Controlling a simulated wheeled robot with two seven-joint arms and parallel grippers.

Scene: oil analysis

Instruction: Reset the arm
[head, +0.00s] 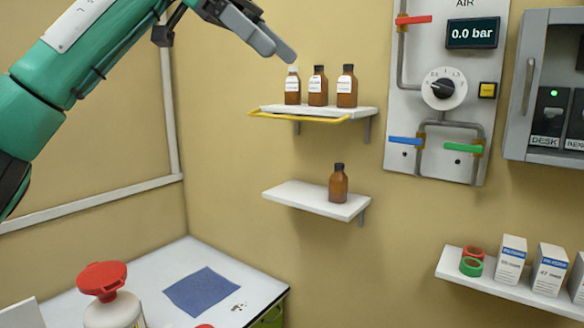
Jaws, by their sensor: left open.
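My left arm comes in from the upper left, green with a grey gripper (270,40) at the top of the head view. The gripper is seen from the side, open, with nothing visible between its fingers. Its tips appear just above the leftmost brown bottle (292,88) on the upper shelf; whether they touch it cannot be told, but a gap seems to show. My right gripper is not in view.
The upper shelf (275,109) holds three brown bottles behind a yellow rail. The lower shelf (305,198) holds one brown bottle (338,185). A table (165,262) carries a blue cloth (203,292) and a red-capped container (105,305). A valve panel (405,110) and boxes (510,262) are right.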

